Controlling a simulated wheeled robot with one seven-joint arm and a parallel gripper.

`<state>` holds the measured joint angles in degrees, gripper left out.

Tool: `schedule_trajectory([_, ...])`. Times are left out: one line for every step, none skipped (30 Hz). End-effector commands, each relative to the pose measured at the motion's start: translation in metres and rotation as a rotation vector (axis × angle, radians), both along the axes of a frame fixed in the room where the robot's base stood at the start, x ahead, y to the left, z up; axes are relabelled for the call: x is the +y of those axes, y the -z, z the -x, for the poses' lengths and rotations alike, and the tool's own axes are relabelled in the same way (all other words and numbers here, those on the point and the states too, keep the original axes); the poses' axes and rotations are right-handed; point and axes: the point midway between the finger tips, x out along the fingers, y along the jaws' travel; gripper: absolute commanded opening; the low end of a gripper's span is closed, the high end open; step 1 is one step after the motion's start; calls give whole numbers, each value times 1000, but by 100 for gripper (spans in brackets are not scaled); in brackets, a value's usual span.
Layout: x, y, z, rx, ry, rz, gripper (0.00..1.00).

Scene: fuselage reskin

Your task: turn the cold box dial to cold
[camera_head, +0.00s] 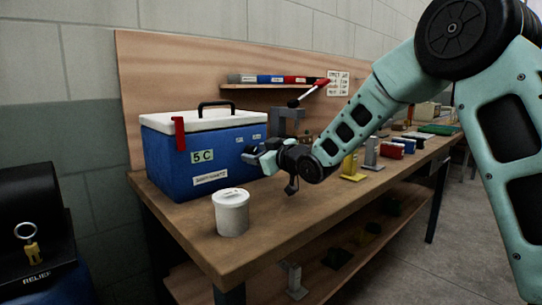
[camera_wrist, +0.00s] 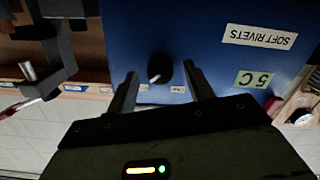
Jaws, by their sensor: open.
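The blue cold box (camera_head: 165,160) with a white lid stands at the left end of the workbench, with a "5 C" display (camera_head: 203,156) on its front. In the wrist view, which is upside down, its black dial (camera_wrist: 163,68) has a white pointer mark near its lower left edge. Small white labels (camera_wrist: 177,89) sit by the dial, too small to read. My gripper (camera_head: 258,156) is at the box front, fingers open on either side of the dial. I cannot tell whether they touch it. In the head view the gripper hides the dial.
A white tub (camera_head: 232,214) stands on the workbench (camera_head: 290,215) in front of the box. A red latch (camera_head: 179,138) hangs from the lid. A grey clamp (camera_head: 287,118) with a red handle stands behind my gripper. Several coloured blocks and brackets line the bench to the right.

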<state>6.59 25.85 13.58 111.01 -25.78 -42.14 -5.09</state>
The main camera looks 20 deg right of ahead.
Motion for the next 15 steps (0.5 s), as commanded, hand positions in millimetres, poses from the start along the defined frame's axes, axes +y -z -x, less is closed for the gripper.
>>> schedule_trajectory([-3,-1,4,0,1,1,52])
schedule_trajectory([-4,-1,7,0,2,1,52])
schedule_trajectory([-7,-2,13,0,2,1,52])
schedule_trajectory([-9,-3,17,-2,3,2,52])
schedule_trajectory([-11,-3,23,-1,3,2,52])
schedule_trajectory([-14,-4,31,-1,2,3,52])
schedule_trajectory([-17,-5,37,-1,2,3,52])
schedule_trajectory([-20,-6,44,-1,3,3,52])
schedule_trajectory([-24,-6,52,0,3,2,52])
schedule_trajectory([-27,-7,59,-1,4,1,52])
schedule_trajectory([-29,-8,66,-1,3,2,52])
schedule_trajectory([-33,-8,74,-1,3,2,52])
schedule_trajectory([-36,-8,81,0,3,1,52])
schedule_trajectory([-39,-10,87,-1,4,2,52])
schedule_trajectory([-42,-10,96,0,3,1,52])
